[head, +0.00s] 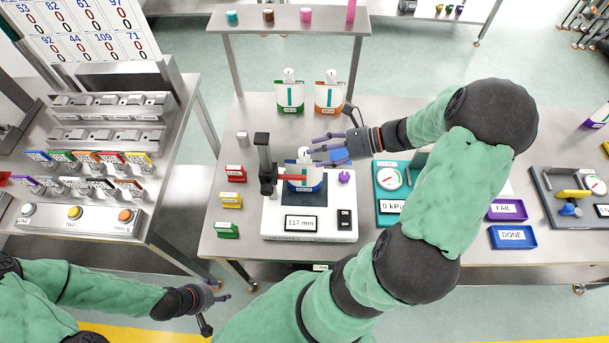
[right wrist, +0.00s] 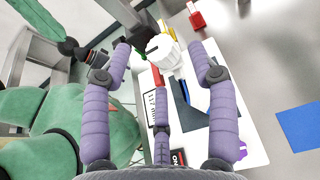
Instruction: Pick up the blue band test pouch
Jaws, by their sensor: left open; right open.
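My right gripper (head: 318,149) is open, coming in from the right beside the cap. In the right wrist view its fingers (right wrist: 163,70) are spread, with the cap between their tips; contact cannot be told. My left gripper (head: 220,311) is open and empty, low at the left, away from the pouch.
Green band (head: 290,95) and orange band (head: 329,95) pouches stand behind. The tester's black post (head: 264,155) is left of the pouch, a purple knob (head: 344,177) right. A blue patch (head: 340,156) lies under my right gripper. A pressure gauge box (head: 391,178) stands further right.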

